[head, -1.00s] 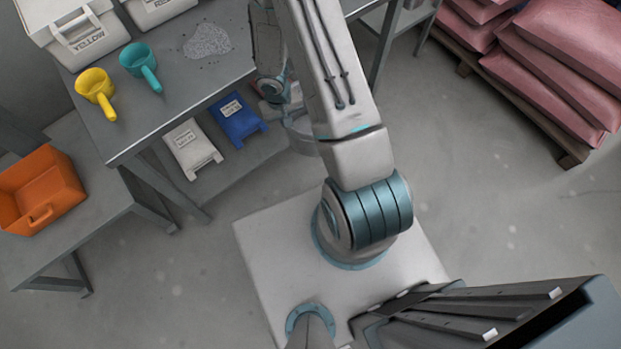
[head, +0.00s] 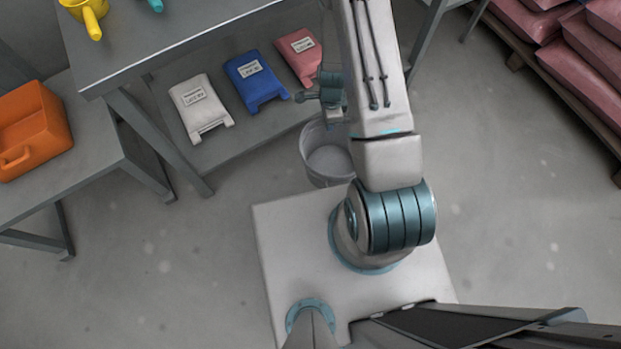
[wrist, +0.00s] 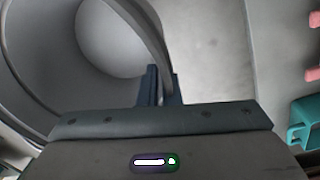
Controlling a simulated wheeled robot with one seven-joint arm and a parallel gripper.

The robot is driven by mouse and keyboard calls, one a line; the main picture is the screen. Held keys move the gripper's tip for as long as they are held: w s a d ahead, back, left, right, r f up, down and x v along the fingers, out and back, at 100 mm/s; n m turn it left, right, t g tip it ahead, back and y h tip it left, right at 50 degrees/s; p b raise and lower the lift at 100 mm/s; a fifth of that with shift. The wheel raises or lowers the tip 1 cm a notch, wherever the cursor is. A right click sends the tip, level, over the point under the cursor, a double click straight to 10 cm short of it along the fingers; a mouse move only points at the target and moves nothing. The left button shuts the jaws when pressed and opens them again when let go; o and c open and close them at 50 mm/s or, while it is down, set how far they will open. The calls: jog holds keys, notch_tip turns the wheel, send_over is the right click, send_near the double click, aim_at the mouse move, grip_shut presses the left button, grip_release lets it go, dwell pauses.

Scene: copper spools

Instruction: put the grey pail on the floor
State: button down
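The grey pail (head: 327,163) is in front of the lower shelf and beside my base in the head view, partly behind my arm. It looks upright and its open top shows. In the wrist view the pail (wrist: 110,40) fills the upper left, its rim curving down to my gripper (wrist: 161,88). The two dark fingers stand close on either side of the pail's wall, so my gripper looks shut on the rim. In the head view my gripper (head: 334,112) is at the pail's far rim. I cannot tell whether the pail's bottom touches the floor (head: 200,270).
The table (head: 200,30) has a lower shelf (head: 225,150) with white (head: 198,103), blue (head: 255,80) and red (head: 300,50) bags. An orange bin (head: 35,130) sits on a low bench at left. Pink sacks (head: 560,70) are stacked at right. Floor at left and right is clear.

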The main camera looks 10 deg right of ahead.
jog(key=w+f+m+b, duration=0.1)
jog(key=f+m+b, duration=0.5)
jog(key=f+b, duration=0.3)
jog(key=w+d+f+m+y+b, duration=0.1)
jog(key=f+m+b, duration=0.6)
jog(key=f, duration=1)
jog(key=shift+w+d+m+t+b, duration=0.35)
jog(key=shift+w+b, duration=0.3)
jog(key=shift+b, duration=0.25)
jog(key=shift+f, duration=0.2)
jog(key=c, duration=1.9)
grip_release()
jog(key=shift+c, duration=0.2)
jog(key=o, duration=0.3)
